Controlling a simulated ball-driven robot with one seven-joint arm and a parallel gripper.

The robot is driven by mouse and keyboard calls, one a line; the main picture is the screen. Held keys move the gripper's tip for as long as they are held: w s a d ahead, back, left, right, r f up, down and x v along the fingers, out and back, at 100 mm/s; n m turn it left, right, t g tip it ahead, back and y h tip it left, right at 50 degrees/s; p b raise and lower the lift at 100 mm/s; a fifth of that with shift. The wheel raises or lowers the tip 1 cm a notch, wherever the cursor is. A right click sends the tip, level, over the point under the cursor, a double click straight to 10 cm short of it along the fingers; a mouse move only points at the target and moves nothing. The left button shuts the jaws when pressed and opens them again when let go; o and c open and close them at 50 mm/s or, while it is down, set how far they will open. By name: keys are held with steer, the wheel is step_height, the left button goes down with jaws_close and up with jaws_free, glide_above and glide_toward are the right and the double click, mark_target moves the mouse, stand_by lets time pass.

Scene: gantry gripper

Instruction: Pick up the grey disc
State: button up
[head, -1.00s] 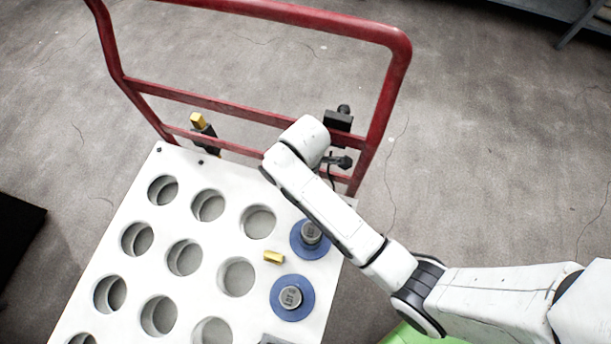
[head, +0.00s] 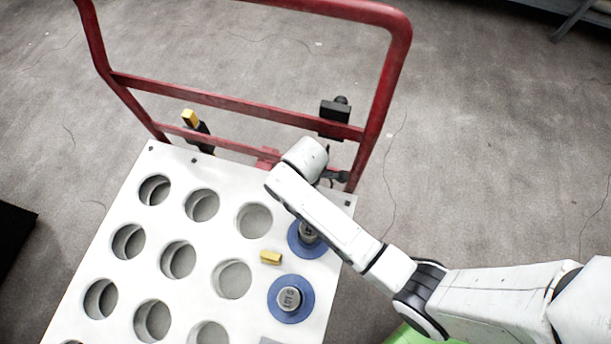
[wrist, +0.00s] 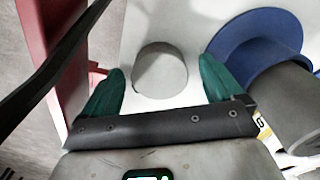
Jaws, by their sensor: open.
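Two blue discs lie at the right edge of the white plate, each with a grey cylinder on it. The near blue disc (head: 272,303) carries a grey cylinder (head: 289,299) with marks on its top. The far blue disc (head: 297,246) has its grey cylinder (head: 308,233) partly hidden by my arm. In the wrist view, my gripper (wrist: 163,68) is open and empty, its green fingers either side of a grey round recess. A blue disc (wrist: 235,28) and grey cylinder (wrist: 290,105) are just right of the right finger. I cannot tell which grey piece is the disc.
The white plate (head: 218,245) has several round holes with grey floors. A red rail frame (head: 240,104) stands behind the plate, close to my arm. A yellow-and-black part (head: 198,130) is by the rail.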

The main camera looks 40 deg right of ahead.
steer(key=shift+c, duration=0.2)
steer(key=c, duration=1.2)
steer(key=shift+r, duration=0.1)
